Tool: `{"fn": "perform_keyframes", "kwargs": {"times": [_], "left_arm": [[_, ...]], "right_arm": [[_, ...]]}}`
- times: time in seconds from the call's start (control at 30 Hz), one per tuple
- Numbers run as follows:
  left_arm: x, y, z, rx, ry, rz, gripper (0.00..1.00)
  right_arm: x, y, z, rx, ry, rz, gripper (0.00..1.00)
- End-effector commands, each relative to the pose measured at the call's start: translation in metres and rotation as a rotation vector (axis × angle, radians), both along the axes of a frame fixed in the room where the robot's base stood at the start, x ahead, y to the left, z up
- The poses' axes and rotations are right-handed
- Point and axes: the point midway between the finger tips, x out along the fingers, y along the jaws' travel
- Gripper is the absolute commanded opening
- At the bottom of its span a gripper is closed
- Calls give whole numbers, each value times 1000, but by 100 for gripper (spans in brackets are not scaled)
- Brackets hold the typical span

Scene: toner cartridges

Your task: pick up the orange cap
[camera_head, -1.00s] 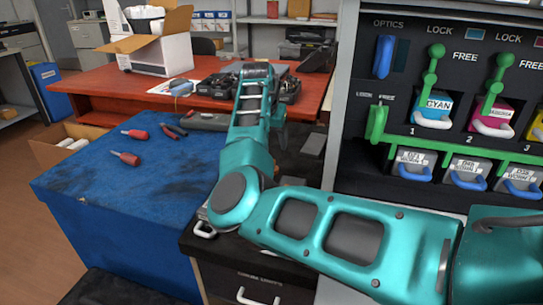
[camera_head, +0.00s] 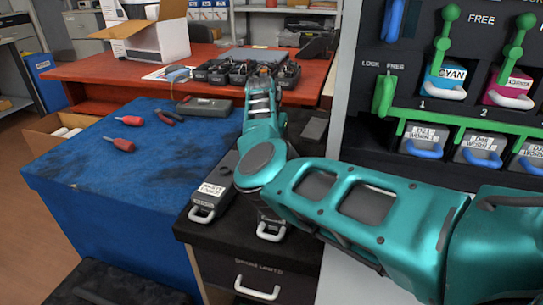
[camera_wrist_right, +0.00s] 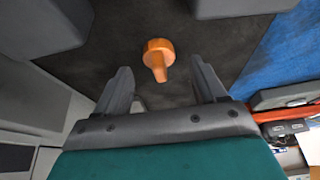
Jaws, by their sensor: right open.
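The orange cap (camera_wrist_right: 158,58) shows in the right wrist view, on a dark surface, with a round wide end and a narrower stem. My right gripper (camera_wrist_right: 160,66) is open, with one dark finger to the left of the cap and the other to the right. Neither finger visibly touches the cap. In the head view my teal right arm comes in from the right and reaches over the dark cabinet top; the cap cannot be made out there. My left gripper is not in view.
A grey labelled box (camera_head: 213,189) lies beside my arm on the dark cabinet top (camera_head: 190,227). A blue-topped bench (camera_head: 110,178) with red-handled tools stands left. The printer panel (camera_head: 360,150) with green levers rises at the right. A red table (camera_head: 110,79) is behind.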

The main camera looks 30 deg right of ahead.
Motion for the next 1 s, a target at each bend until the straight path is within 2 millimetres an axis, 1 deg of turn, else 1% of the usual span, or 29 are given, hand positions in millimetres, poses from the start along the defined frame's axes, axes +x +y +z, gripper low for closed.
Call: {"fn": "perform_keyframes", "kwargs": {"times": [0.03,0.13,0.43,0.47,1.0], "left_arm": [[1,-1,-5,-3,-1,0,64],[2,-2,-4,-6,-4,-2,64],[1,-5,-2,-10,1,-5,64],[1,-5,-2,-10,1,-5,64],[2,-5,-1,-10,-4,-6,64]], "right_arm": [[2,-3,-10,0,2,1,70],[4,-5,-17,0,0,-1,70],[5,-6,-19,0,-2,-1,70],[5,-6,-19,0,-2,-1,68],[5,-6,-19,0,0,0,17]]}}
